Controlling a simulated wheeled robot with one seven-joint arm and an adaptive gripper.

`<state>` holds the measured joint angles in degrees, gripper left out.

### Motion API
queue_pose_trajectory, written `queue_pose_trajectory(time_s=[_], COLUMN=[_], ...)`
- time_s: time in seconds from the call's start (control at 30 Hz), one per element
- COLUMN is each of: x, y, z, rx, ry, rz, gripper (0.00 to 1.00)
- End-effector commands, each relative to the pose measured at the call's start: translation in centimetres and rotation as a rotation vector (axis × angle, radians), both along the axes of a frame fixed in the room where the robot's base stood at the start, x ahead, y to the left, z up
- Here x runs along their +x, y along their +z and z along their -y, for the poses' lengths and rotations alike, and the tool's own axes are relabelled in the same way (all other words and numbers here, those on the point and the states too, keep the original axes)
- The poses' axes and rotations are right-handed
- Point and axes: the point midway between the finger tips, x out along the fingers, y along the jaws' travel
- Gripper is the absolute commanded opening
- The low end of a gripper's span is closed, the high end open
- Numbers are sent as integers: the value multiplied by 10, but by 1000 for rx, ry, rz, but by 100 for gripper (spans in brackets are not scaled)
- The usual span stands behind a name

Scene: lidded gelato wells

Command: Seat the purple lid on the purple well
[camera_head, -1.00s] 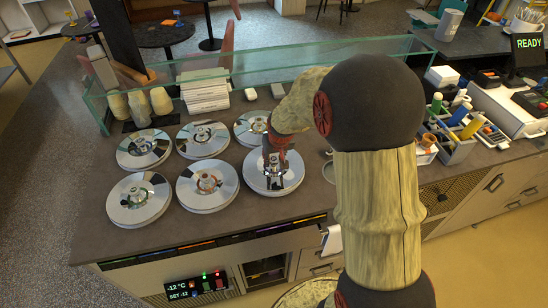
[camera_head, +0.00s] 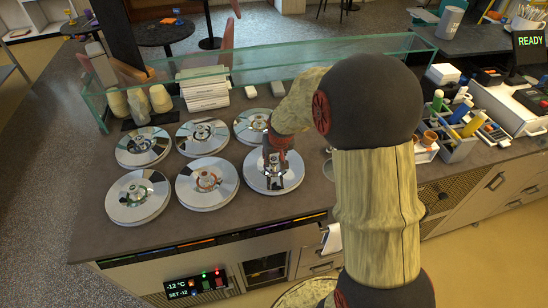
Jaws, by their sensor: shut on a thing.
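Several round mirror-like metal lids lie in two rows on the counter. My gripper (camera_head: 276,165) is at the front-right lid (camera_head: 290,182), pointing down and shut on its central knob, which the fingers mostly hide. This lid looks level and low over its well; I cannot tell whether it rests fully on the rim. The other lids are the front-left lid (camera_head: 122,207), the front-middle lid (camera_head: 190,194), the back-left lid (camera_head: 128,155), the back-middle lid (camera_head: 188,146) and the back-right lid (camera_head: 243,128). No purple shows clearly on any lid, so I cannot tell which is purple.
A glass guard (camera_head: 290,62) runs along the counter's back. Stacked white boxes (camera_head: 205,92) and cups (camera_head: 160,98) stand behind the lids. A caddy (camera_head: 458,148) with bottles is at the right. Coloured strips (camera_head: 205,246) line the front edge. Bare counter (camera_head: 85,215) is at the left.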

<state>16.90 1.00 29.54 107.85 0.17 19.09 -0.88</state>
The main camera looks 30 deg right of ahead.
Motion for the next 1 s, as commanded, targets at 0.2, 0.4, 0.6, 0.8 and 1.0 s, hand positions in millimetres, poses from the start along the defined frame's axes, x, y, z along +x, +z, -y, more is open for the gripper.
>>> queue_pose_trajectory(time_s=[0.2,0.4,0.6,0.8,1.0], x=[0,1,0,0,0], y=[-3,-6,-7,-7,-8], z=[0,0,0,0,0], rx=[0,0,-1,0,0], ry=[0,0,0,0,0], rz=[1,1,2,1,1], gripper=[0,0,31,36,36])
